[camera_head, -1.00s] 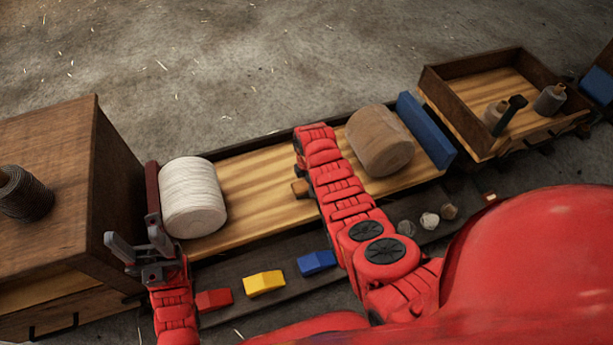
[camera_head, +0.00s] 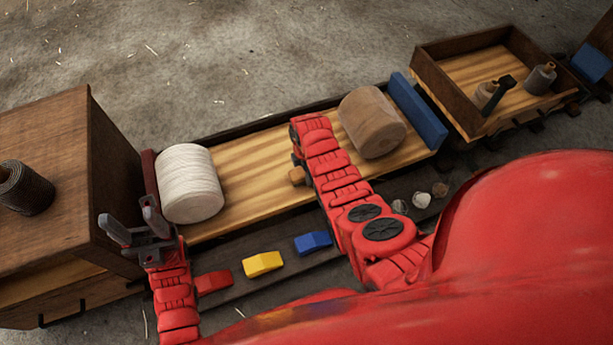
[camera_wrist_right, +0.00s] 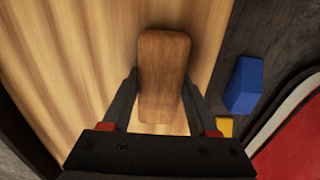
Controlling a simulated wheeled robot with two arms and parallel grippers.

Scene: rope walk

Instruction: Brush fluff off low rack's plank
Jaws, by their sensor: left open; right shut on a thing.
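The low rack's plank (camera_head: 255,170) is a pale striped board between a white spool and a brown spool. My right gripper (camera_wrist_right: 160,85) is shut on a wooden block-like brush (camera_wrist_right: 163,65), held over the plank; whether it touches the wood I cannot tell. In the head view the end of the brush (camera_head: 297,175) shows beside my right arm, which hides the gripper. No fluff can be made out on the visible plank. My left gripper (camera_head: 130,222) is open and empty, by the dark cabinet and the plank's left end.
Red (camera_head: 214,281), yellow (camera_head: 262,264) and blue (camera_head: 312,242) blocks lie on the lower dark ledge, with small lumps (camera_head: 421,200) further right. A cabinet (camera_head: 110,190) borders the left, a tray (camera_head: 470,105) the right.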

